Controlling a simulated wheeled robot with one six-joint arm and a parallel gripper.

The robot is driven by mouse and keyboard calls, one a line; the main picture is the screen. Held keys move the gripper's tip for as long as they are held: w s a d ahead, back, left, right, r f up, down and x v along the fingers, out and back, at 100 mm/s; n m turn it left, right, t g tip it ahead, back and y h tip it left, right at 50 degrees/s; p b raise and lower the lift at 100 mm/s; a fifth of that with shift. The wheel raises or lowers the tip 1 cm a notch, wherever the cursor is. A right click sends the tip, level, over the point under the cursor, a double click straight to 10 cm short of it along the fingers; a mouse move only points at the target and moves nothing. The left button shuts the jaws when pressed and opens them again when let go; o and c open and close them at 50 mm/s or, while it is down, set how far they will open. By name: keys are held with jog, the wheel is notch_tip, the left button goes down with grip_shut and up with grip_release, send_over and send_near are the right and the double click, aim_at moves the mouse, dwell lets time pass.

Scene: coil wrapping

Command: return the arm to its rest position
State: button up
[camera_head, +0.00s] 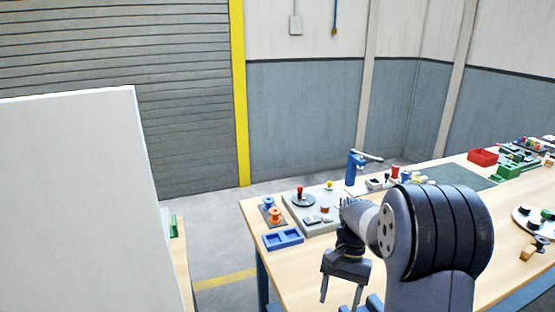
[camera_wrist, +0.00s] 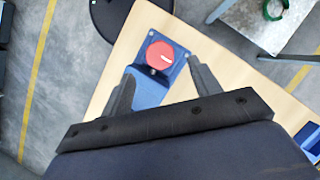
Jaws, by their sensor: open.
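My arm is folded in the lower right of that view and hides part of the bench. In the wrist view my gripper (camera_wrist: 161,80) has its two fingers spread apart with nothing held between them. A round red button (camera_wrist: 161,55) on a blue housing (camera_wrist: 147,90) shows beyond and between the fingers. I cannot tell how far the fingertips are from it.
A grey fixture board (camera_head: 318,223), a blue tray (camera_head: 283,240) and an orange spool (camera_head: 276,215) stand on the bench's left end. A blue press (camera_head: 353,167) and red bin (camera_head: 482,157) are farther back. A white panel (camera_head: 75,200) blocks the left. Floor is clear between.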

jog(key=x, duration=0.5)
jog(key=shift+s+f+p, duration=0.1)
jog(key=shift+f+p, duration=0.2)
jog(key=shift+f, duration=0.05)
